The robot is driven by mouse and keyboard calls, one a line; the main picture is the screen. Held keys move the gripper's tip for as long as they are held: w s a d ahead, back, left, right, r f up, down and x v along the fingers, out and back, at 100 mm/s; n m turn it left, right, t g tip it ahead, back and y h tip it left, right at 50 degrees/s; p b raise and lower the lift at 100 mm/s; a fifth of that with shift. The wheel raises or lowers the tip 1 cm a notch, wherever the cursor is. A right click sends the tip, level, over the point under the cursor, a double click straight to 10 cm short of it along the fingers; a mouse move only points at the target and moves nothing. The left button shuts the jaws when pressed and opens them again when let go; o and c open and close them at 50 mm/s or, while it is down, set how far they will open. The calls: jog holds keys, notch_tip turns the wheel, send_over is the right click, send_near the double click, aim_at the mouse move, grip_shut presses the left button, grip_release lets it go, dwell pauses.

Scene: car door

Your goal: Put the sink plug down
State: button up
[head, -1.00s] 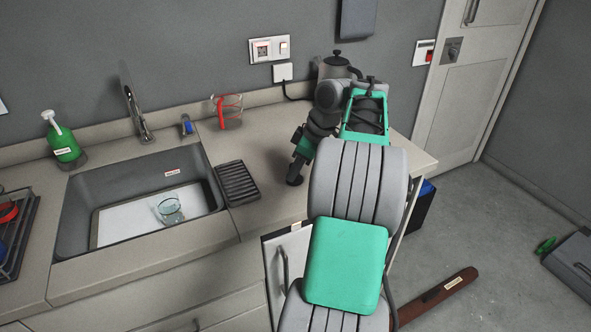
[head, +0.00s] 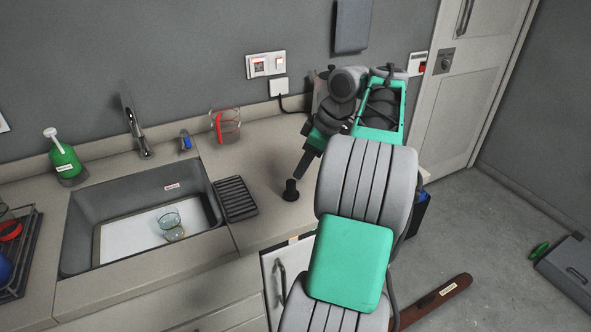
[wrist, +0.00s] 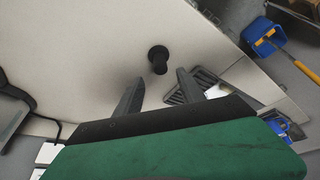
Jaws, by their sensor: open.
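The sink plug (head: 291,190), black with a wide round base and a narrower stem, stands upright on the worktop (head: 262,160) right of the ribbed black drainer. It also shows in the wrist view (wrist: 158,57), beyond my fingertips and clear of them. My gripper (head: 299,176) is open and empty, just above and behind the plug in the head view. In the wrist view my two fingers (wrist: 160,82) are spread apart with bare worktop between them. The grey sink (head: 145,215) is at left, with clear glassware (head: 170,225) on its pale bottom.
A red-handled glass jug (head: 226,126) stands near the wall behind the drainer (head: 236,198). A tap (head: 135,128), a green pump bottle (head: 63,157) and a dish rack (head: 18,255) are further left. The worktop around the plug is clear.

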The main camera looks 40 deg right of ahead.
jog(key=w+a+r+m+p, duration=0.1)
jog(key=w+a+m, duration=0.1)
jog(key=a, duration=1)
jog(key=w+a+r+m, duration=0.1)
jog(key=w+a, duration=0.1)
jog(key=a, duration=1)
jog(key=s+a+f+m+h, duration=0.2)
jog(key=s+a+f, duration=0.7)
jog(key=s, duration=0.2)
jog(key=shift+s+m+g, duration=0.4)
jog(key=shift+f, duration=0.1)
jog(key=shift+c, duration=0.3)
